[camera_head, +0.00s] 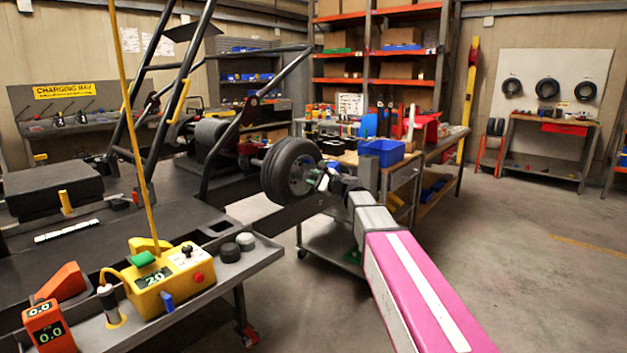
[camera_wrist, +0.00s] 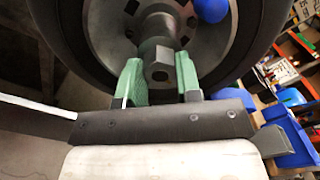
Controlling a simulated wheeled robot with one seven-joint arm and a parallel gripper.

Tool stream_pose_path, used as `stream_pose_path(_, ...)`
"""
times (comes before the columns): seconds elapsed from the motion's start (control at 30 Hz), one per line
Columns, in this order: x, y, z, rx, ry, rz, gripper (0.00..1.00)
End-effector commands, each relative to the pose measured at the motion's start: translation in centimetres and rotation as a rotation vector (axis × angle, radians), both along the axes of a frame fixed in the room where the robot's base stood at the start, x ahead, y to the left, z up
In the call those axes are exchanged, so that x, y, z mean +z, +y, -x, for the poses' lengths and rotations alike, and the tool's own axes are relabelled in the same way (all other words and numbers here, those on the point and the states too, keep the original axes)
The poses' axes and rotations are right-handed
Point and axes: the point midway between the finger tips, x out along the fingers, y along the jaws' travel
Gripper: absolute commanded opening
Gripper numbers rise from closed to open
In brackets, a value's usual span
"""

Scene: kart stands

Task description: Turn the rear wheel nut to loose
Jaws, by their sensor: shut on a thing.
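The rear wheel (camera_head: 283,166), a black tyre on a grey rim, is mounted on the kart's side. In the wrist view the wheel (camera_wrist: 250,45) fills the upper part. The grey rear wheel nut (camera_wrist: 158,72) sticks out at its hub. My gripper (camera_wrist: 159,78) has its two green fingers on either side of the nut and is shut on it. A round blue knob (camera_wrist: 211,8) sits on the rim above right. In the head view my gripper (camera_head: 326,178) reaches the wheel's outer face; the nut itself cannot be made out there.
The kart stand (camera_head: 60,200) fills the left. A tray with a yellow control box (camera_head: 172,283) is in front. A workbench (camera_head: 430,150) with a blue bin (camera_head: 382,152) stands close behind my arm. The floor on the right is clear.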

Motion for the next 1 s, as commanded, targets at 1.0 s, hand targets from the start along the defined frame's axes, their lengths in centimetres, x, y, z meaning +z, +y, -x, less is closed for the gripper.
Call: stream_pose_path(1.0, -0.13, 0.00, 0.12, 0.001, -0.761, 0.595, 0.08)
